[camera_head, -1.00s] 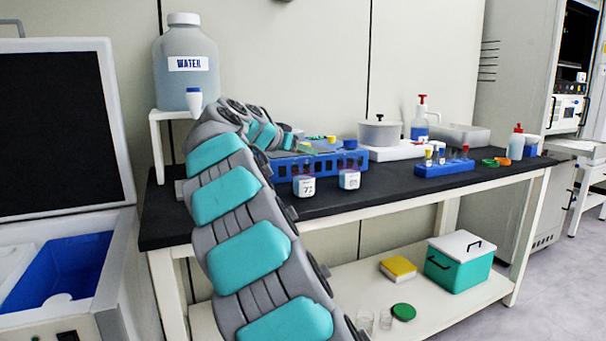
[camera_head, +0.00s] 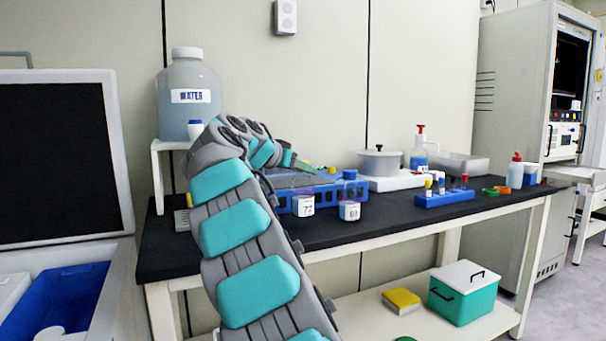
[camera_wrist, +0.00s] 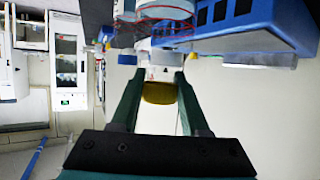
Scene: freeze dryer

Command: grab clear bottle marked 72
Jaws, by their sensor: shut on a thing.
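The clear bottle marked 72 (camera_head: 303,206) is over the bench's front part, with its white label facing the head camera. My gripper (camera_head: 303,166) is above it, at its top, and its fingers are mostly hidden in the head view. In the wrist view a yellow cap-like part (camera_wrist: 158,92) sits between the two fingers of my gripper (camera_wrist: 158,82), which are shut on the bottle. The bottle looks raised slightly off the bench, with its base near the bench top. A second clear bottle (camera_head: 349,211) with a blue cap stands close to its right.
A blue rack (camera_head: 284,203) is right behind the bottles. A small blue tube rack (camera_head: 445,199), a pot (camera_head: 380,163) and a pump bottle (camera_head: 419,150) stand to the right. A large water jug (camera_head: 188,115) is at the left. The black bench top (camera_head: 400,212) is clear in front.

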